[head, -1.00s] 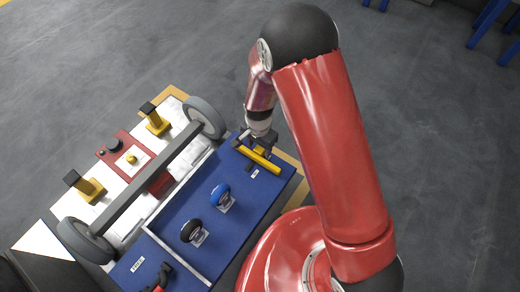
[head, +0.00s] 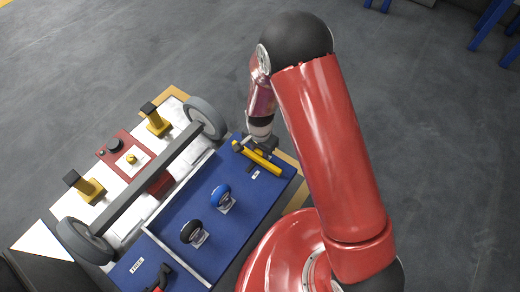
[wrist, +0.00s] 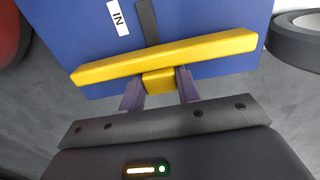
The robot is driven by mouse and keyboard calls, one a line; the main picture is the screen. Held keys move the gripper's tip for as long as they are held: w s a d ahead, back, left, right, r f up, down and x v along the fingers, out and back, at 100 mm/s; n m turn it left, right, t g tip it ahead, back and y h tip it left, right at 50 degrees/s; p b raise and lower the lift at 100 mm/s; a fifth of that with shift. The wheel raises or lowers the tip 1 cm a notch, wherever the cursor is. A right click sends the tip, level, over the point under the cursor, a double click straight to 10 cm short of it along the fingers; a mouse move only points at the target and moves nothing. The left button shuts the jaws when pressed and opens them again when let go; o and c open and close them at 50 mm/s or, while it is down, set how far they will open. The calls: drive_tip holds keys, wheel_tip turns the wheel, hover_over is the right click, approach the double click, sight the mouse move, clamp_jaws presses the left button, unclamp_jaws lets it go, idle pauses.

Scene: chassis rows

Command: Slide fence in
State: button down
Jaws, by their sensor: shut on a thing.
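The fence is a yellow bar (head: 262,160) lying across the blue panel (head: 185,240) near its upper right end. In the wrist view, the yellow bar (wrist: 165,57) runs across the picture, slightly tilted, close to the panel's edge. A yellow block (wrist: 158,83) sticks out from its near side. My gripper (wrist: 158,80) is shut on this block, one purple finger on each side. In the head view, my gripper (head: 264,145) is at the bar, partly hidden by the wrist. A white "IN" label (wrist: 118,17) and a dark strip (wrist: 147,20) lie beyond the bar.
A blue knob (head: 220,194) and a black knob (head: 191,231) stand on the panel. A grey axle (head: 150,180) with wheels (head: 205,118) lies alongside. Yellow posts (head: 157,122) stand farther left. Open floor lies beyond the panel's right end.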

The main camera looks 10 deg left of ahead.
sight(248, 171)
drive_tip(key=s+a, duration=0.1)
drive_tip(key=s, duration=0.3)
drive_tip(key=s+a, duration=0.1)
drive_tip(key=s, duration=0.1)
drive_tip(key=shift+a+p, duration=0.3)
drive_tip(key=c, duration=1)
unclamp_jaws()
drive_tip(key=shift+s, duration=0.1)
wheel_tip(248, 171, up, 8)
drive_tip(key=p, duration=0.2)
drive_tip(key=shift+w, duration=0.25)
